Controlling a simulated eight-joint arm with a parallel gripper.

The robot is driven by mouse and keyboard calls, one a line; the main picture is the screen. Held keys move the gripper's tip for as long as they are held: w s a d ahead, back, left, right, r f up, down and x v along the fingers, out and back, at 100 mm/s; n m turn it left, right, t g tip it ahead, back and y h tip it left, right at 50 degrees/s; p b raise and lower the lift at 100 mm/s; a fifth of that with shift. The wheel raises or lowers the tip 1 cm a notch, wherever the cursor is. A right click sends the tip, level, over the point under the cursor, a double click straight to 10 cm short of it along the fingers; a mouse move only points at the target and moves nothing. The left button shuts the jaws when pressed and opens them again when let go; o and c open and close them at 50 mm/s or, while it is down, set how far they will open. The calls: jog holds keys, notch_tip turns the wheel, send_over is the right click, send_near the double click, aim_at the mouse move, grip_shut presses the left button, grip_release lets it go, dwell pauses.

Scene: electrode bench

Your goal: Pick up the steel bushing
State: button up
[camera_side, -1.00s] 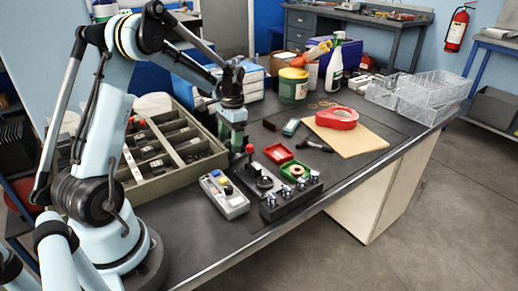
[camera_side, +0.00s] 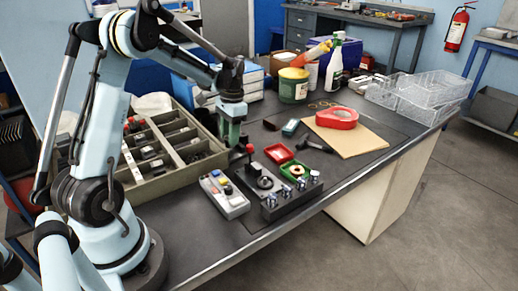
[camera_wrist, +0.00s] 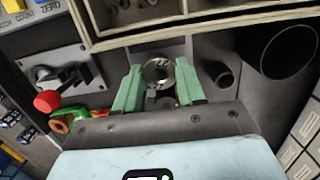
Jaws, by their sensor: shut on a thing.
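The steel bushing (camera_wrist: 158,73) is a short, shiny metal ring with a dark bore. In the wrist view it sits between the green fingers of my gripper (camera_wrist: 158,88), with one finger on each side of it. My gripper is shut on it. In the side view my gripper (camera_side: 233,140) points down beside the right edge of the compartment tray, and I cannot make out the bushing there. How far the bushing is from the bench surface cannot be told.
The compartment tray (camera_side: 183,180) stands left of my gripper. A lever with a red knob (camera_wrist: 47,101) is close by. In front are a grey control box (camera_side: 225,195) and a black block (camera_side: 272,204). A red dish (camera_side: 279,153) and a green dish (camera_side: 295,171) lie to the right.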

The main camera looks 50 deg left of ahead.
jog(key=r, duration=0.3)
jog(key=shift+d, duration=0.4)
jog(key=d+r, duration=0.2)
jog(key=d, duration=0.1)
jog(key=d+r, duration=0.2)
jog(key=d, duration=0.2)
jog(key=d+r, duration=0.2)
jog(key=d, duration=0.2)
jog(key=shift+r, duration=0.15)
jog(key=shift+w+a, duration=0.1)
jog(key=shift+w+a+f, duration=0.1)
jog(key=shift+w+f, duration=1.45)
jog(key=shift+w, duration=0.3)
jog(key=shift+w+f, duration=1.5)
jog(key=shift+w, duration=0.3)
jog(key=shift+w+a+f, duration=0.1)
jog(key=shift+w+f, duration=1.45)
jog(key=shift+w, duration=0.3)
jog(key=shift+f, duration=0.9)
